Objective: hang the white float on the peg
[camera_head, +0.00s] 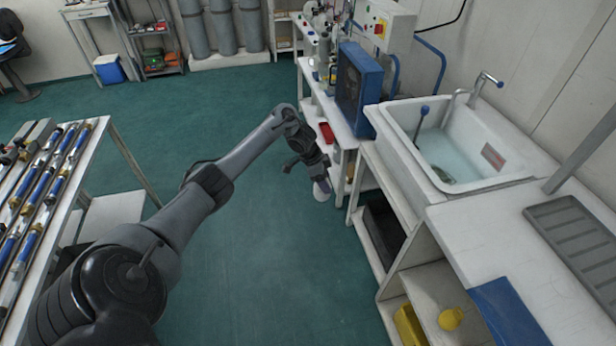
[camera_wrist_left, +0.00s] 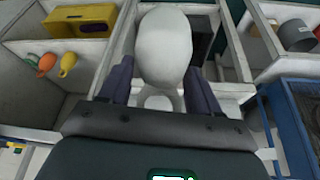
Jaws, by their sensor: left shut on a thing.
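The white float (camera_wrist_left: 165,45) is a rounded, pale body between the two dark fingers of my left gripper (camera_wrist_left: 160,92) in the left wrist view. The fingers are shut on its narrower near end. In the head view, my left gripper (camera_head: 320,183) holds the white float (camera_head: 320,193) over the green floor, just left of the bench's open shelves. No peg can be made out clearly in either view. My right gripper does not show.
A yellow float (camera_head: 451,319) and a yellow box (camera_head: 409,326) are at the bench's lower shelves. The wrist view also shows an orange float (camera_wrist_left: 47,63). The sink (camera_head: 455,150) and blue panel (camera_head: 355,88) stand right of my gripper.

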